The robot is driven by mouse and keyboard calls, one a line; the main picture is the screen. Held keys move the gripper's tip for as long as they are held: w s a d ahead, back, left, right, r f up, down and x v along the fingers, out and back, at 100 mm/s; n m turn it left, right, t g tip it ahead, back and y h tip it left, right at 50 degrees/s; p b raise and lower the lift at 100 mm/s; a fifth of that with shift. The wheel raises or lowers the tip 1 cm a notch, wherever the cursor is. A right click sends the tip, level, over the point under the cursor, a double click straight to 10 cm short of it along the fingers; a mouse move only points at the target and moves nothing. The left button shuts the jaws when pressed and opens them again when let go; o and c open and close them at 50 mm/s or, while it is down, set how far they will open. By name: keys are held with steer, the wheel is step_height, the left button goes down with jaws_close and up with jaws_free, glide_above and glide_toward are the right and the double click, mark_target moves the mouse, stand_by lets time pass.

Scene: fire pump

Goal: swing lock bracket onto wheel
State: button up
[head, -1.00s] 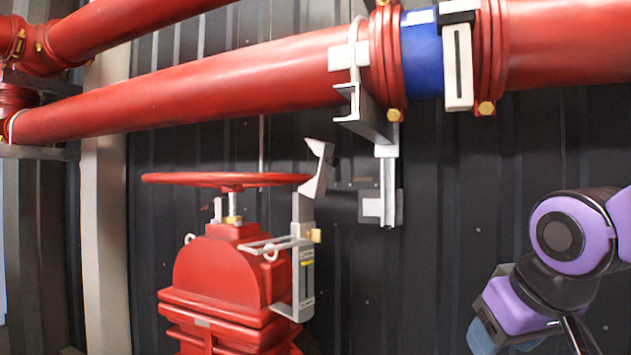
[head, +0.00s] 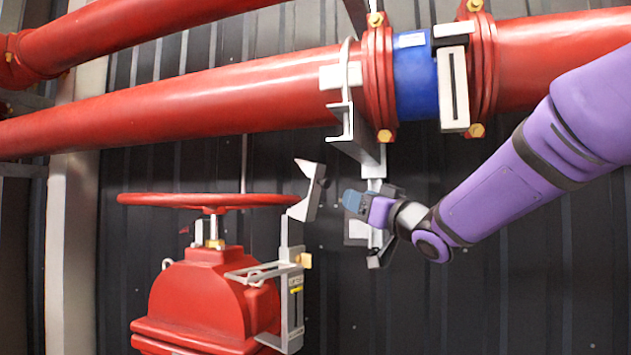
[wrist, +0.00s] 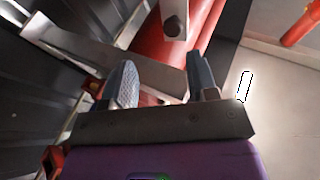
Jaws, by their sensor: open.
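The red handwheel (head: 205,199) sits level on top of the red valve (head: 205,295). The grey lock bracket (head: 308,192) stands at the wheel's right edge. Its hooked upper part leans up and right, away from the rim, on an upright mount with a brass knob. My gripper (head: 350,203) is to the right of the bracket, at about the height of the wheel, with a visible gap between them. In the wrist view my gripper (wrist: 162,84) has its two blue-grey fingers apart, with nothing held between them. I cannot make out the bracket in the wrist view.
A large red pipe (head: 200,98) with a blue section (head: 416,78) runs above my gripper. A grey pipe support (head: 356,150) hangs down just above and behind it. A dark ribbed wall (head: 540,240) stands behind. Open space lies below and right of my gripper.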

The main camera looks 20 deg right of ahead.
mark_target(319, 175)
steer(key=w+a+r+y, duration=0.1)
steer(key=w+a, duration=0.1)
steer(key=w, duration=0.1)
steer(key=w+a+r+n+y, duration=0.1)
steer(key=w+a+r, duration=0.1)
steer(key=w, duration=0.1)
steer(key=w+a+r, duration=0.1)
steer(key=w+a, duration=0.1)
steer(key=w, duration=0.1)
steer(key=shift+w+r+y, duration=0.1)
steer(key=shift+r+y, duration=0.3)
steer(key=shift+c, duration=0.4)
steer(key=shift+g, duration=0.3)
steer(key=c, duration=0.9)
steer(key=shift+w+a+r+n+g+h, duration=0.35)
steer(key=shift+w+a+r+g, duration=0.2)
steer(key=shift+g, duration=0.25)
jaws_close()
steer(key=shift+w+a+r+g+h, duration=0.35)
steer(key=shift+w+g+h, duration=0.1)
steer(key=shift+g, duration=0.1)
steer(key=shift+w+a+r+g+h, duration=0.2)
steer(key=shift+w+r+g+h, duration=0.15)
steer(key=shift+w+g+h, duration=0.15)
